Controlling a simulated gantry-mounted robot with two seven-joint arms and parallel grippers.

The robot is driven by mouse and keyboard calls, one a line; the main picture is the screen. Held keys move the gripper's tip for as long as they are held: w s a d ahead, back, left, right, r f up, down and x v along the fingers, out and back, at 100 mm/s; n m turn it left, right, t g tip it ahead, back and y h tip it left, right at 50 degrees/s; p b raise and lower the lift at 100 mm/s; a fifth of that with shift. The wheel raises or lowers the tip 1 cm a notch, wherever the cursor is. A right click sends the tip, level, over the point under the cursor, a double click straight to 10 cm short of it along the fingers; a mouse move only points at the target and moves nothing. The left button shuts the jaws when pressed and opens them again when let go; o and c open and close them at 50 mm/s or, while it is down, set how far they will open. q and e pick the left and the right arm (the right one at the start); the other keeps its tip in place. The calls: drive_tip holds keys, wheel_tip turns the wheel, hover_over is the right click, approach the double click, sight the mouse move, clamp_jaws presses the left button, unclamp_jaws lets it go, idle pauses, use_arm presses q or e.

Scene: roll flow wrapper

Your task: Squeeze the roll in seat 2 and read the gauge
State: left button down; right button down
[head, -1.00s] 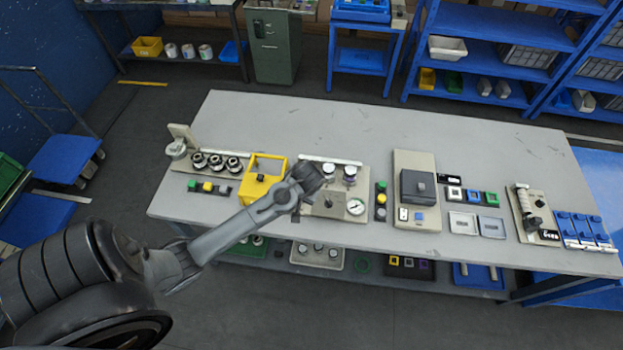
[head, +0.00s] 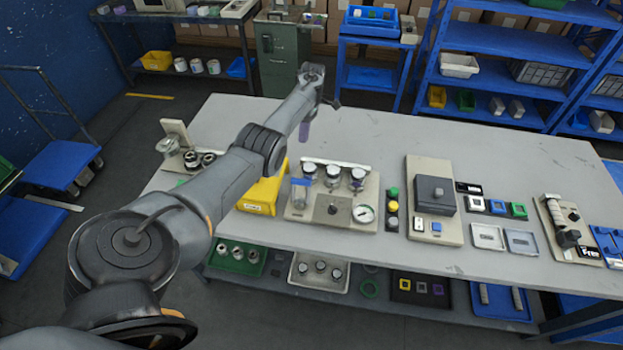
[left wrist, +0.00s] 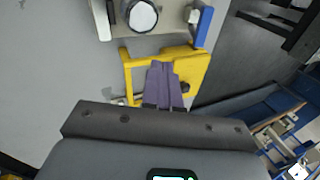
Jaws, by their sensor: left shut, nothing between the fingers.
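The station plate (head: 294,215) holds three upright white-topped rolls in a row; the middle roll (head: 333,175) stands between the left roll (head: 310,170) and the right roll (head: 357,178). No seat numbers are readable. A round white gauge (head: 364,213) sits at the plate's front right; its reading is too small to make out. My left gripper (head: 303,131) has purple fingers, shut and empty, above the table beyond the yellow box. In the left wrist view the fingers (left wrist: 165,86) overlap the yellow box (left wrist: 200,66), and one white roll top (left wrist: 142,16) shows above. My right gripper is not visible.
The yellow box (head: 258,208) stands left of the plate, partly behind my left arm. A button strip (head: 392,210) and a beige machine (head: 434,195) are to the right. The table's back is clear.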

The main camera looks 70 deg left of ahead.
use_arm(q)
drive_tip(key=shift+w+d+f+n+h+b, duration=0.1)
drive_tip(key=shift+w+d+n+h+b, duration=0.3)
drive_tip(key=shift+n+h, duration=0.2)
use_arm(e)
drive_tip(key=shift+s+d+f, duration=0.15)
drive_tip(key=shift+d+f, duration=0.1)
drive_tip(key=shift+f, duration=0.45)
use_arm(q)
drive_tip(key=shift+s, duration=0.1)
